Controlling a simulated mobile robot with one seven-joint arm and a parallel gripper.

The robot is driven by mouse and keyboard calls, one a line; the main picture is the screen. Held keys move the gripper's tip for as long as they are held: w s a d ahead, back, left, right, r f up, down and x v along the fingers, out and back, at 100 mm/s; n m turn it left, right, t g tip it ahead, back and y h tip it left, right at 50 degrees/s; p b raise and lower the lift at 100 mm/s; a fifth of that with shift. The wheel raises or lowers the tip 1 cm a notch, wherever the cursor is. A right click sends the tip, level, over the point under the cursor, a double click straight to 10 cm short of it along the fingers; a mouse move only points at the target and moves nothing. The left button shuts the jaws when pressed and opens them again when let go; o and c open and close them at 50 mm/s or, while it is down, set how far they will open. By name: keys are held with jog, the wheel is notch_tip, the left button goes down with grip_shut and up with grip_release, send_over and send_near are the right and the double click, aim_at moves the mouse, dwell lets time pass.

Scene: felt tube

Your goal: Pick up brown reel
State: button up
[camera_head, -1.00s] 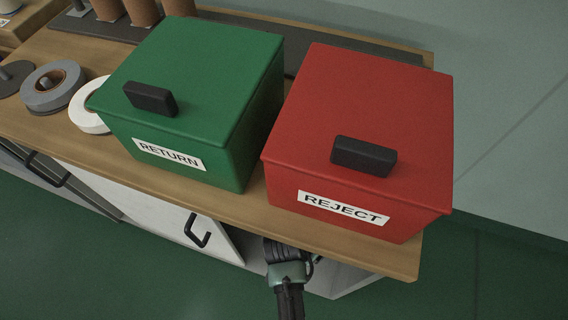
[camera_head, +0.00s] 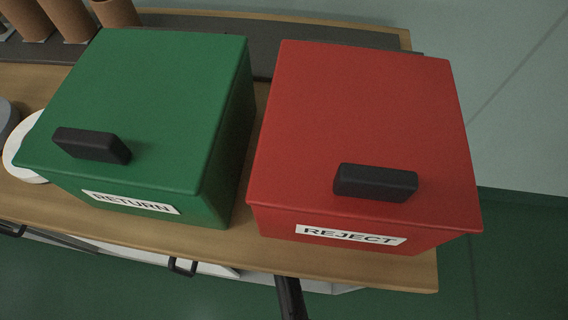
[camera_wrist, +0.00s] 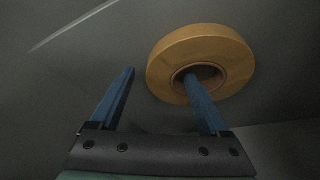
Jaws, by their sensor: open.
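The brown reel (camera_wrist: 200,45), a yellowish-brown ring with a round hole, shows in the upper right of the wrist view. My gripper (camera_wrist: 160,74) has two blue fingers spread apart, with nothing held between them. The right finger overlaps the reel's hole in the picture, and its tip appears at or in the hole. The left finger is outside the ring, to its left. Whether either finger touches the reel is unclear. In the head view neither the brown reel nor the fingers show; only a dark part of my arm shows below the counter edge.
Grey surfaces surround the reel in the wrist view. In the head view, a green RETURN box (camera_head: 150,100) and a red REJECT box (camera_head: 360,120) stand lidded on the wooden counter (camera_head: 345,265). A white reel (camera_head: 22,160) and several brown tubes are at left. Below are cabinet fronts with dark handles.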

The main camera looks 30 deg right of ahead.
grip_shut()
dwell(0.4)
jog(key=shift+r, duration=0.1)
jog(key=shift+r+p, duration=0.85)
jog(key=shift+p, duration=0.25)
notch_tip(320, 180, up, 2)
jog(key=shift+p, duration=1.05)
jog(key=w+d+b, duration=0.1)
jog(key=w+b, duration=0.3)
jog(key=w, duration=0.1)
jog(key=w+b, duration=0.4)
jog(key=w, duration=0.1)
jog(key=w+d+f+b, duration=0.1)
jog(key=w+b, duration=0.3)
jog(key=w, duration=0.2)
jog(key=shift+d, duration=0.3)
jog(key=shift+w+d+r+b, duration=0.1)
jog(key=shift+w+r+b, duration=0.05)
jog(key=shift+w+b, duration=0.3)
jog(key=shift+w+d+r+b, duration=0.1)
jog(key=shift+w+r+b, duration=0.1)
jog(key=shift+w, duration=0.3)
